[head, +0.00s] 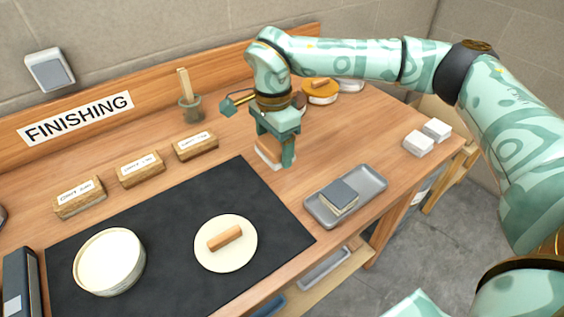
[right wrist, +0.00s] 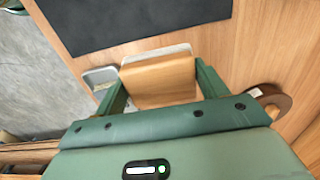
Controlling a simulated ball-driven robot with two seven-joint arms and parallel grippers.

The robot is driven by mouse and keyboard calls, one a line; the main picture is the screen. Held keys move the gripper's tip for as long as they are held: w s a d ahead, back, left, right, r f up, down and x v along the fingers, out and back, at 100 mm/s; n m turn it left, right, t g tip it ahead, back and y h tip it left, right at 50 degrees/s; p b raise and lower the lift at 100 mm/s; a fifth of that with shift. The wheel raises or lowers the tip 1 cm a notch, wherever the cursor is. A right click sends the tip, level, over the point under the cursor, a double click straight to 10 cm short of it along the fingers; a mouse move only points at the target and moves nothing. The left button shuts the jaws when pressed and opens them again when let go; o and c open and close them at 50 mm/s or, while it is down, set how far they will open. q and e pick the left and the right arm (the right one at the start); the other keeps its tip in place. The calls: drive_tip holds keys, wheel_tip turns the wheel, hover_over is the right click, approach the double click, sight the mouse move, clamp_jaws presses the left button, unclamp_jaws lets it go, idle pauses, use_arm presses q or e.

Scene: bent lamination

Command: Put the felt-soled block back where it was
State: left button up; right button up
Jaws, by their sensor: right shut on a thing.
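The felt-soled block (head: 268,152) is wooden with a pale layer along its bottom. It is between the fingers of my right gripper (head: 275,150), at the back of the bench just beyond the black mat. In the right wrist view, the wooden block (right wrist: 160,82) sits between the two green fingers of the gripper (right wrist: 155,92), its pale sole (right wrist: 157,52) showing at the far edge. My right gripper is shut on it. I cannot tell whether the sole touches the bench. My left gripper is not in view.
A black mat (head: 170,222) bears a round pale box (head: 108,262) and a round lid (head: 238,262) with a wooden handle. A grey tray (head: 373,187) holds a grey-topped block. Labelled wooden blocks (head: 140,170) and a brush pot (head: 191,108) stand left of my gripper.

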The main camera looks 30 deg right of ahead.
sight(283, 171)
drive_tip(key=d+f, duration=0.1)
drive_tip(key=f, duration=0.1)
drive_tip(key=w+d+f, duration=0.1)
drive_tip(key=shift+w+f+b, duration=0.2)
drive_tip(key=shift+f+b, duration=0.2)
drive_tip(key=shift+w+d+f, duration=0.2)
drive_tip(key=shift+d+f, duration=0.2)
drive_tip(key=shift+f, duration=0.05)
drive_tip(key=shift+w+d+f, duration=0.1)
drive_tip(key=shift+d+f, duration=0.1)
drive_tip(key=shift+f, duration=0.1)
wheel_tip(283, 171, down, 3)
drive_tip(key=shift+w+d+f+b, duration=0.1)
drive_tip(key=shift+f+b, duration=0.1)
drive_tip(key=shift+b, duration=0.7)
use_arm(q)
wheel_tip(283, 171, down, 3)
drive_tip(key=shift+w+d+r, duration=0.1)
use_arm(e)
drive_tip(key=shift+r, duration=0.15)
drive_tip(key=o, duration=1)
